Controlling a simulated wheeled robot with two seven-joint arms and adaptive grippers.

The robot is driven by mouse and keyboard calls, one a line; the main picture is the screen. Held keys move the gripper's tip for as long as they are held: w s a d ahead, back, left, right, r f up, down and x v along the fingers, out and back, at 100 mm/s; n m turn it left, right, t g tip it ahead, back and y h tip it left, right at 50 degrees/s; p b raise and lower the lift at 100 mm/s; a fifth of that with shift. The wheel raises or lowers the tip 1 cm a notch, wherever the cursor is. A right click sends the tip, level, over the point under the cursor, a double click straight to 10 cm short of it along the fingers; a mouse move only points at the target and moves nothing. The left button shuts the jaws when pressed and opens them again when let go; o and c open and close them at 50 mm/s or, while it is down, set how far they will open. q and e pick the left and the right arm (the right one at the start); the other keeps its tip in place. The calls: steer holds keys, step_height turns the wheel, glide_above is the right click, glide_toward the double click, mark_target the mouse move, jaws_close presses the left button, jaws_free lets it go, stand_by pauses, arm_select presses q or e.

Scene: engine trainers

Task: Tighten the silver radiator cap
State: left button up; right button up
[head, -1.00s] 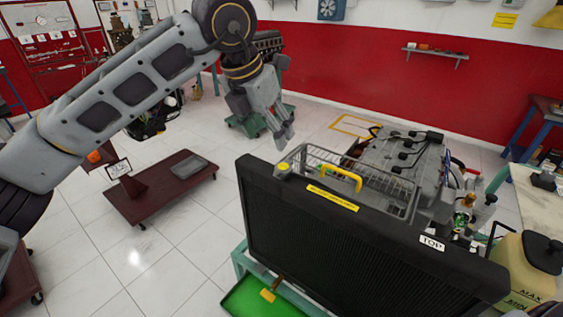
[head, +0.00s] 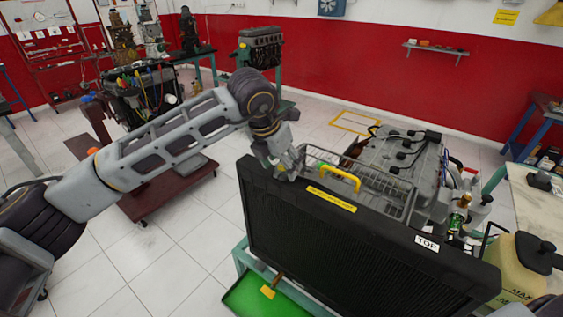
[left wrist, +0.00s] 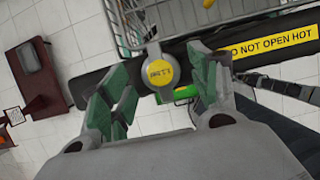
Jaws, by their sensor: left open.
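The silver radiator cap (left wrist: 158,72) with its yellow round label shows in the left wrist view, between the fingers of my left gripper (left wrist: 160,95). The green-padded fingers are open, one on each side of the cap; I cannot tell whether they touch it. In the head view my left gripper (head: 287,165) is at the top left corner of the black radiator (head: 350,235) and hides the cap there. A yellow label (head: 331,199) lies along the radiator's top edge and reads "DO NOT OPEN HOT" in the wrist view. My right gripper is not in view.
A wire basket (head: 375,185) and a yellow handle (head: 340,178) are just behind the radiator, with the engine (head: 400,155) beyond. A green tray (head: 262,299) lies below. A fluid jug (head: 521,262) stands at the right. Open tiled floor lies at the left.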

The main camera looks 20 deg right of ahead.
arm_select(q)
steer(key=shift+f, duration=0.25)
steer(key=shift+w, duration=0.1)
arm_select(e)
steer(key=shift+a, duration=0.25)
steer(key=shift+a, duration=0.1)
arm_select(q)
steer(key=c, duration=1)
